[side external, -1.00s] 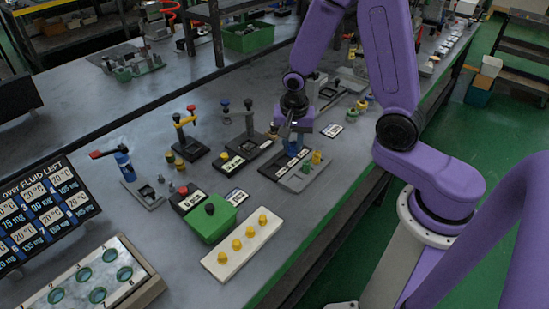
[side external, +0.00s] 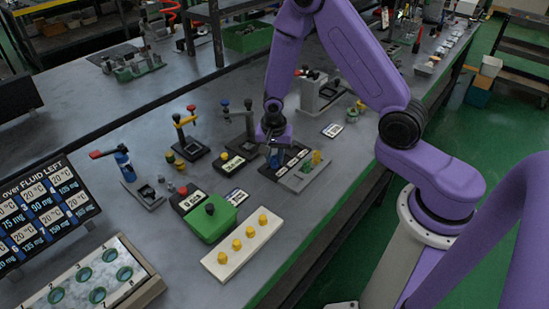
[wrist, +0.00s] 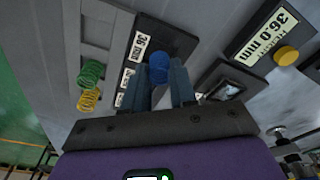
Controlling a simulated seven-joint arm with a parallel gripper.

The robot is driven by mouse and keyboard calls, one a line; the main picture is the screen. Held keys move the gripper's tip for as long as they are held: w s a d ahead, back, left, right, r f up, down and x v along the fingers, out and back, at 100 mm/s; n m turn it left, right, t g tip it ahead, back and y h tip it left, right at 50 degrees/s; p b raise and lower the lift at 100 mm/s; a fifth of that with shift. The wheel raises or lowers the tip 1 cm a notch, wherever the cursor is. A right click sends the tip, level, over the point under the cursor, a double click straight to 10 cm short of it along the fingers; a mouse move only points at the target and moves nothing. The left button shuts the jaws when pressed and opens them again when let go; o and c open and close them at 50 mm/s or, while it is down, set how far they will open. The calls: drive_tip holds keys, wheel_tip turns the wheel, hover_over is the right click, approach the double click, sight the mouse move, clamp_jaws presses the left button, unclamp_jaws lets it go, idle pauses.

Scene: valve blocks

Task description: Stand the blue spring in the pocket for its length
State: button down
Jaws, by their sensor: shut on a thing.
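The blue spring (wrist: 158,68) is between my gripper's fingers (wrist: 165,88) in the wrist view. In the side view my gripper (side external: 274,150) is low over the left end of the black pocket block (side external: 294,155), with the blue spring (side external: 274,161) showing small below it. The block (wrist: 130,65) has white length labels, one reading 36 mm; its pockets are mostly hidden by the fingers. I cannot tell whether the spring touches the block. A green spring (wrist: 92,73) and a yellow spring (wrist: 88,98) are on the grey tray (wrist: 97,30) beside the block.
A black gauge block labelled 36.0 mm (wrist: 262,38) with a yellow button (wrist: 286,56) is close by. A green box with a black knob (side external: 211,221) and a white strip with yellow knobs (side external: 243,244) stand nearer the camera. Valve stands (side external: 190,148) are to the left.

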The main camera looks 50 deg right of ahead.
drive_tip(key=shift+f, duration=0.55)
drive_tip(key=shift+f, duration=0.1)
drive_tip(key=c, duration=0.9)
unclamp_jaws()
